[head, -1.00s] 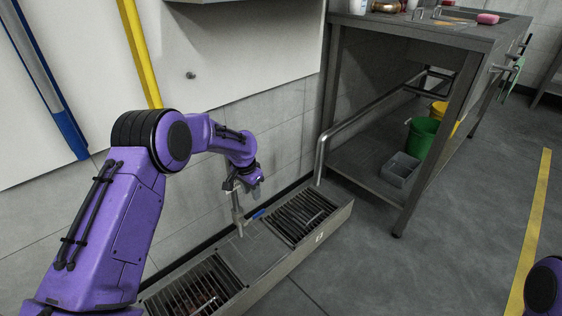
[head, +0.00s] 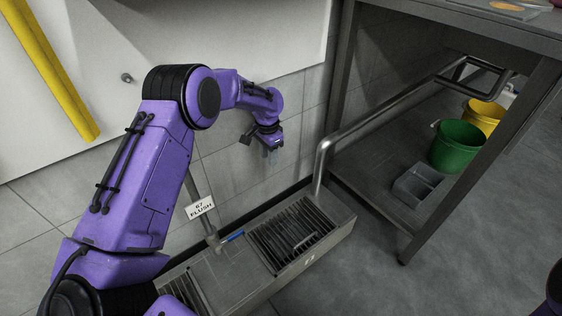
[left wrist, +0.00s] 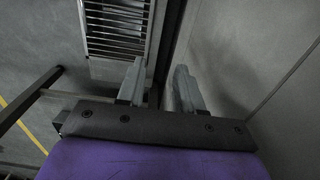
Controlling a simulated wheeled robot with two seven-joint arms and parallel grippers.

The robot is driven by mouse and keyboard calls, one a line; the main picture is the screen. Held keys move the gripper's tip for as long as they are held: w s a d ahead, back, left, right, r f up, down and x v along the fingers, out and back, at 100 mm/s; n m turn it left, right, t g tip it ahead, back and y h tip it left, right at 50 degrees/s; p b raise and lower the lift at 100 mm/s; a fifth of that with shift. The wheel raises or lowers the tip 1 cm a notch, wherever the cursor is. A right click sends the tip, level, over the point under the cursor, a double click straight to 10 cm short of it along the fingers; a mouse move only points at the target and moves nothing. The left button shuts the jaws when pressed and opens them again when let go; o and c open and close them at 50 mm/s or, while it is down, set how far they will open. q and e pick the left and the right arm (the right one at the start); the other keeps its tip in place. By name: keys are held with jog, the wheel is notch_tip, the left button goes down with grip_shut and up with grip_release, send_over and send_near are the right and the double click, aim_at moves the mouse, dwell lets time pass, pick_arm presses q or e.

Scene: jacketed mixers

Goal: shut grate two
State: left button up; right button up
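The right-hand grate (head: 290,236), a dark barred panel with a small handle bar, lies in the long metal floor trough in the head view. A small mark on the trough front below it is too small to read surely. I cannot tell whether this grate sits fully flush. Its bars also show at the top of the left wrist view (left wrist: 117,22). My left gripper (head: 273,154) is in the air near the wall, above and behind this grate. Its two fingers (left wrist: 160,88) are apart with nothing between them. My right gripper is out of view.
A second grate (head: 178,292) is partly hidden by my left arm. A bent pipe (head: 320,168) and the metal table (head: 548,80) are right. Green (head: 458,147) and yellow buckets (head: 484,117) stand underneath.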

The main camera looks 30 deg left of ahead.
pick_arm(q)
notch_tip(320, 180, down, 10)
jog(key=b, duration=0.4)
jog(key=shift+w+f, duration=0.15)
jog(key=shift+w, duration=0.2)
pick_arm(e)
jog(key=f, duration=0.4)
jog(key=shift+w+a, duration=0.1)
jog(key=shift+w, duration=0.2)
pick_arm(q)
jog(key=shift+a, duration=0.1)
jog(key=shift+c, duration=0.4)
grip_shut()
jog(key=shift+o, duration=0.4)
grip_release()
